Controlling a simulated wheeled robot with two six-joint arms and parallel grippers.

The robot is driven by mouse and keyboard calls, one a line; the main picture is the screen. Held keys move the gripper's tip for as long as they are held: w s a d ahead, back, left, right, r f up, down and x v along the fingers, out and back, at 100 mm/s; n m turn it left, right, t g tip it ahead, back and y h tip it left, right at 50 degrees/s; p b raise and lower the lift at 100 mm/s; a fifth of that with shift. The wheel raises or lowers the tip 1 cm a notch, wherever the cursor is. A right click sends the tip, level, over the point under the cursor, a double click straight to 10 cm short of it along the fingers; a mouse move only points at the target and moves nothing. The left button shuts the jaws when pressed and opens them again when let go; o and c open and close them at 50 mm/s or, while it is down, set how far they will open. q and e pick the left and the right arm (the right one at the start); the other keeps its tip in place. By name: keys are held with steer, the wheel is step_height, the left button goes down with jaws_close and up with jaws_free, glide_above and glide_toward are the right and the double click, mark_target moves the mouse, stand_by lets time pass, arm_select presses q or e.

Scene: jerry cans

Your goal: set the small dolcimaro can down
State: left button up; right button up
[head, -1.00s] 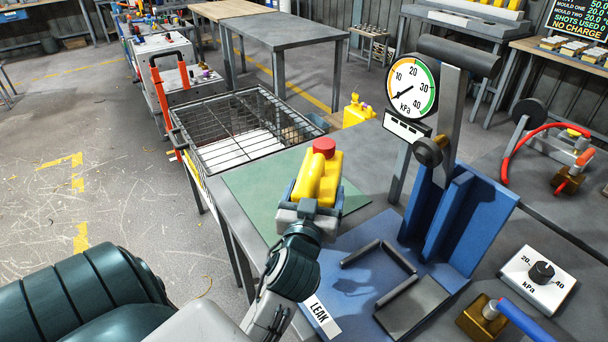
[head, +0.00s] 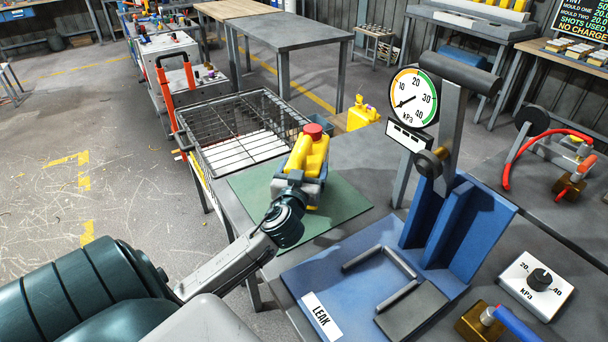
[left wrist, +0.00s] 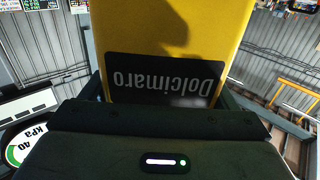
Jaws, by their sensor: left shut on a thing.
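The small dolcimaro can (head: 313,158) is yellow with a red cap. In the head view it is over the green mat (head: 346,200) on the workbench. My left gripper (head: 301,186) is shut on the can, with its fingers along the can's sides. In the left wrist view the can (left wrist: 170,30) fills the upper middle, and its black label reads Dolcimaro upside down. The can's underside is hidden, so I cannot tell whether it touches the mat. My right gripper is not in view.
A wire basket (head: 214,165) stands behind and left of the mat. The blue leak tester (head: 440,235) with its gauge (head: 412,97) stands to the right, its plate (head: 322,262) empty. Another yellow can (head: 361,113) is beyond the bench. The mat's right part is clear.

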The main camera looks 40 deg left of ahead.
arm_select(q)
step_height(320, 180, down, 3)
steer(key=shift+d+r, duration=0.1)
steer(key=shift+r, duration=0.1)
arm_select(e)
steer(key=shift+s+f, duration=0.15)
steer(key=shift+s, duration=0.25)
arm_select(q)
steer(key=o, duration=0.9)
steer(key=shift+o, duration=0.3)
steer(key=shift+s, duration=0.1)
